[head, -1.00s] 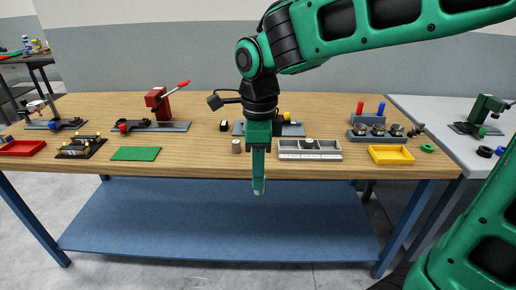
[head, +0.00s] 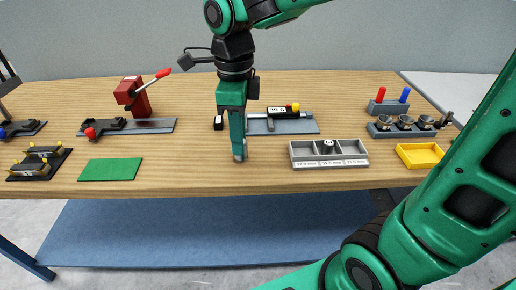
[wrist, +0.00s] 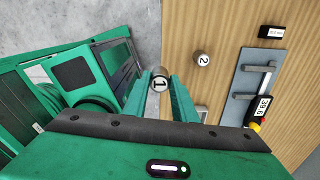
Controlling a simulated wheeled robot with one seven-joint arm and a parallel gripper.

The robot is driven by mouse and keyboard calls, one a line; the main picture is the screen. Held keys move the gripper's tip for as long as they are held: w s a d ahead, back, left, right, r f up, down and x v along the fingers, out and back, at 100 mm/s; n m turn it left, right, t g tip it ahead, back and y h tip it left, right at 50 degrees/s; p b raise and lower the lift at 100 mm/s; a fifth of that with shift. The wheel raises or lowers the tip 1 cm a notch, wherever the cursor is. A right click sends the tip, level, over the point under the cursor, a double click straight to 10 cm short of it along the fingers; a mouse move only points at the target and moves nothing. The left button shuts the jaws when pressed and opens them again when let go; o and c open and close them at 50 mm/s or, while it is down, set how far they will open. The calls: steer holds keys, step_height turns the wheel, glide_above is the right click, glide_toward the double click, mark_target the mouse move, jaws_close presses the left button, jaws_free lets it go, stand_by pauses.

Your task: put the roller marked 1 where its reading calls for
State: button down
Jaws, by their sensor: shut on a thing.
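My gripper (head: 238,156) is shut on the roller marked 1 (wrist: 160,82), a small grey cylinder held at the fingertips, its number facing the wrist camera. In the head view the tips overlap the front part of the wooden tabletop. The roller marked 2 (wrist: 202,59) stands on the wood beside it; I cannot make it out in the head view. A gauge (wrist: 263,80) on a grey plate has a display (wrist: 263,108) reading 39.6. To the right, a grey three-compartment tray (head: 329,163) with mm labels too small to read surely holds a roller (head: 328,146) in its middle compartment.
A green mat (head: 110,169) and a black rack (head: 40,163) lie left. A red lever press (head: 135,97) stands behind. A yellow tray (head: 420,155) and a stand with several cups (head: 400,126) are right. A small black box (head: 219,122) sits left of the gauge.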

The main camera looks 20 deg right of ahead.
steer(key=shift+w+d+f, duration=0.1)
steer(key=shift+w+d, duration=0.05)
steer(key=shift+w, duration=0.15)
steer(key=shift+w+d+f, duration=1.2)
steer(key=shift+d+f, duration=0.3)
steer(key=shift+f, duration=0.3)
steer(key=shift+w+d+f, duration=1.2)
steer(key=shift+d+f, duration=0.3)
steer(key=shift+f, duration=0.3)
steer(key=shift+w+d+f, duration=1.2)
steer(key=shift+d+f, duration=0.3)
steer(key=shift+f, duration=0.3)
steer(key=c, duration=1.5)
jaws_free()
steer(key=shift+f, duration=0.1)
steer(key=shift+o, duration=0.2)
step_height(320, 180, up, 12)
